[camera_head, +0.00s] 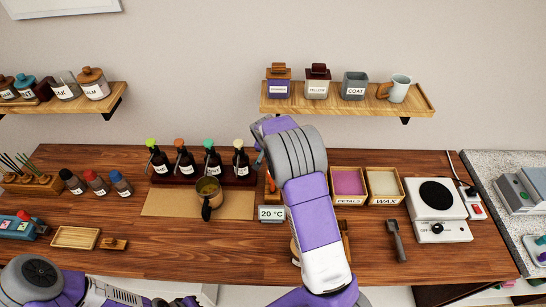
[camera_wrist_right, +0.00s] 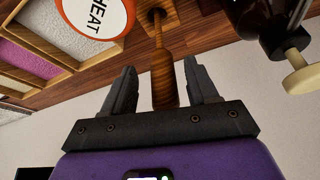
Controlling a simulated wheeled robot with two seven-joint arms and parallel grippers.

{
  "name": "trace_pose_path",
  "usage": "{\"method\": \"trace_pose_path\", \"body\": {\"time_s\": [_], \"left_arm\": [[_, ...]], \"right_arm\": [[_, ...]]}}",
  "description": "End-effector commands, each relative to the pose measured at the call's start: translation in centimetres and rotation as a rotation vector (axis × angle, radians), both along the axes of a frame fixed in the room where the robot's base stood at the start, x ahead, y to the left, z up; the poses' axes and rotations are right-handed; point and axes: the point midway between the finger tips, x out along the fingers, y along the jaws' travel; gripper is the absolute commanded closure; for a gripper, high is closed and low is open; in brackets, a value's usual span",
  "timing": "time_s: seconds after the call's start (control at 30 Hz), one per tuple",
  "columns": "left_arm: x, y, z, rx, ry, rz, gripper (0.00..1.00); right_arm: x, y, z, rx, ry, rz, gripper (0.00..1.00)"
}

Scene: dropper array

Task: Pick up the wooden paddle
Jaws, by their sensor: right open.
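In the right wrist view the wooden paddle (camera_wrist_right: 164,76) shows as a brown, striped handle with a thinner neck. The neck runs to a light wooden base (camera_wrist_right: 156,16); the rest of it is not clear. My right gripper (camera_wrist_right: 160,70) is open, with one finger on each side of the handle and visible gaps between. In the head view my right arm hides most of the paddle and my right fingers. Part of my left arm shows at the bottom left of the head view; its jaws are too cut off to judge.
A rack of dark bottles (camera_head: 214,165) stands left of my right arm, with a metal pot (camera_head: 208,191) on a mat. A round HEAT sign (camera_wrist_right: 97,12) is close to my right gripper. PETALS (camera_head: 347,182) and WAX (camera_head: 384,184) trays and a hotplate (camera_head: 437,197) lie right.

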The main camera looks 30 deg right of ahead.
Motion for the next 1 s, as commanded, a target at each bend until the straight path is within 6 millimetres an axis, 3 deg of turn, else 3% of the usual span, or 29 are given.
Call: {"method": "trace_pose_path", "body": {"time_s": [0.13, 0.4, 0.77, 1.0], "left_arm": [[0.02, -0.01, 0.22, 0.000, 0.000, 0.000, 1.00], [0.02, -0.01, 0.20, 0.000, 0.000, 0.000, 1.00], [0.02, -0.01, 0.20, 0.000, 0.000, 0.000, 1.00], [0.02, -0.01, 0.19, 0.000, 0.000, 0.000, 1.00]], "right_arm": [[0.48, -0.45, -1.44, 0.000, 0.000, 0.000, 0.42], [0.57, -0.47, -1.61, 0.001, -0.002, 0.001, 0.43], [0.55, -0.47, -1.61, 0.001, -0.002, 0.001, 0.98], [0.57, -0.47, -1.53, 0.001, -0.002, 0.001, 0.98]]}}
